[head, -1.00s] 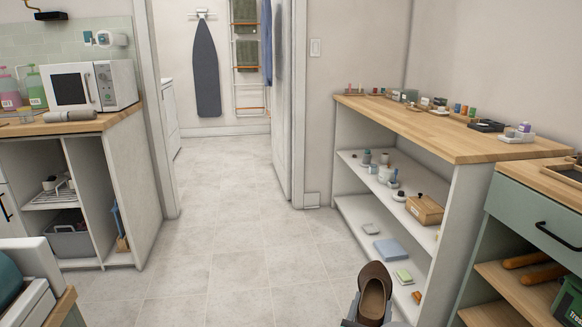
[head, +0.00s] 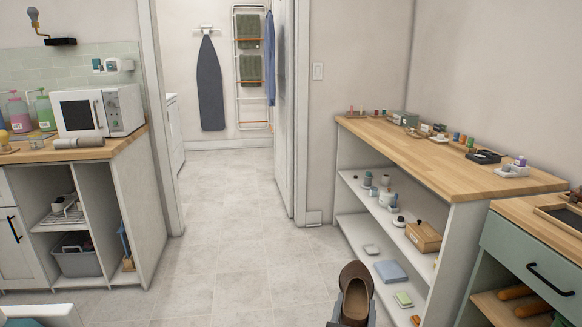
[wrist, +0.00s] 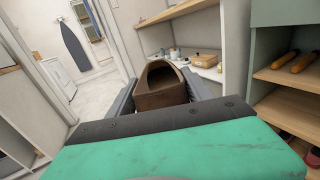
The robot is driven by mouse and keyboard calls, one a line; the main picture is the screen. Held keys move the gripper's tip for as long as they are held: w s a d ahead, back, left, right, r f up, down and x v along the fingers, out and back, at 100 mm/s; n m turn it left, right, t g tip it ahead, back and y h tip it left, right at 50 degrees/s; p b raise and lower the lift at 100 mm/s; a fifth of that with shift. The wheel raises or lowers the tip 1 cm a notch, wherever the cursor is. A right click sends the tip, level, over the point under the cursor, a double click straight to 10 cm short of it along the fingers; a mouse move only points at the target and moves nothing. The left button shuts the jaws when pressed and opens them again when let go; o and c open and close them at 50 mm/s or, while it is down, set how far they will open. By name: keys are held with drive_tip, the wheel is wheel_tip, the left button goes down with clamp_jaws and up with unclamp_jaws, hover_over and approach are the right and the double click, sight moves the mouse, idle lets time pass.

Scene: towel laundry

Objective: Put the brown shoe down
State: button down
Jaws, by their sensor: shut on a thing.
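In the head view my gripper (head: 352,318) is mostly cut off by the lower edge.
A white shelf unit (head: 455,235) with a wooden top and small items stands right. A green cabinet (head: 530,255) stands nearer at right. A counter with a microwave (head: 98,110) is left. Tiled floor (head: 235,250) lies clear toward the doorway, where an ironing board (head: 209,85) hangs.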

wheel_tip(320, 180, up, 22)
drive_tip(key=p, duration=1.9)
